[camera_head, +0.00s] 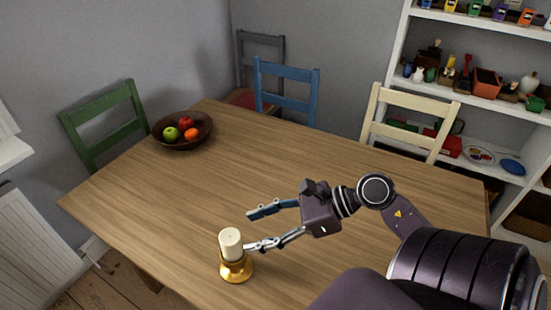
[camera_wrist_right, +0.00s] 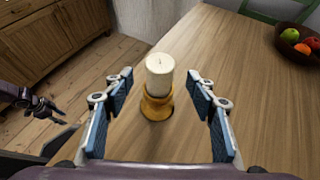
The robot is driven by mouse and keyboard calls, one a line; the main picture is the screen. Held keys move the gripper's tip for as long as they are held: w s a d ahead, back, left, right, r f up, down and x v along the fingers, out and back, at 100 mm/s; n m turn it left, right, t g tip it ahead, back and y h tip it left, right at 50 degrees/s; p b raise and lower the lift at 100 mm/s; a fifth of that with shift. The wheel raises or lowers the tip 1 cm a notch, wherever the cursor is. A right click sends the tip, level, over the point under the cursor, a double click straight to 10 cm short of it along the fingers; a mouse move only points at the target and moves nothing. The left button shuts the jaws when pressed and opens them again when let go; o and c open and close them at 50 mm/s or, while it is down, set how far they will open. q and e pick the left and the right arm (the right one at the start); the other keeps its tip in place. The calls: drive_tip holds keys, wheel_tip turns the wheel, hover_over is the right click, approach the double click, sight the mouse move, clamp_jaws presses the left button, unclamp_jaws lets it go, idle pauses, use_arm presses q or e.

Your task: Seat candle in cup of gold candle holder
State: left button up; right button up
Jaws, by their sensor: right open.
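A short cream candle (camera_head: 231,243) stands upright, with its lower end in the cup of the gold candle holder (camera_head: 237,271) near the table's front edge. In the right wrist view the candle (camera_wrist_right: 159,76) rises from the holder (camera_wrist_right: 156,105), and its bottom end is hidden in the cup. My right gripper (camera_head: 249,231) is open and empty, just right of the candle. In the wrist view the candle appears centred between the spread fingers, at or just beyond their tips. My left gripper (camera_wrist_right: 45,108) shows small at the left of the wrist view, away from the candle.
A brown bowl (camera_head: 205,139) of fruit sits at the table's far left corner. Green (camera_head: 101,127), blue (camera_head: 287,91) and cream (camera_head: 410,113) chairs stand around the wooden table (camera_head: 290,172). A white shelf (camera_head: 400,46) stands behind. The table's middle is clear.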

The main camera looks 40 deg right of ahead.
drive_tip(key=shift+v, duration=2.3)
drive_tip(key=shift+a, duration=0.1)
